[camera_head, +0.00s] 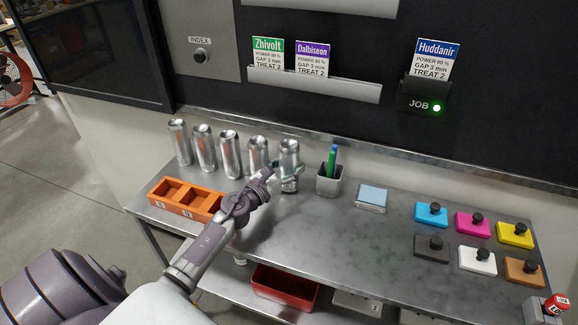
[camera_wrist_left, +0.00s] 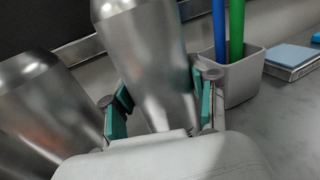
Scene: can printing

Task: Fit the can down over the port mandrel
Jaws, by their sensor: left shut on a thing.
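A row of several plain silver cans stands along the back left of the steel table. My left gripper (camera_head: 287,180) is at the rightmost can (camera_head: 289,152). In the left wrist view its green-padded fingers stand on either side of this can (camera_wrist_left: 150,60), shut on its body. The can is upright, and its lower part is hidden behind the gripper. The neighbouring can (camera_head: 258,153) stands close to its left; it also shows in the left wrist view (camera_wrist_left: 45,105). I cannot make out a port mandrel in either view. My right gripper is not in view.
A grey pen cup (camera_head: 329,182) stands close right of the held can, with a blue pad (camera_head: 371,197) beyond. An orange tray (camera_head: 186,198) lies at the left front. Several coloured blocks with black knobs (camera_head: 431,213) stand at the right. The table's middle is clear.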

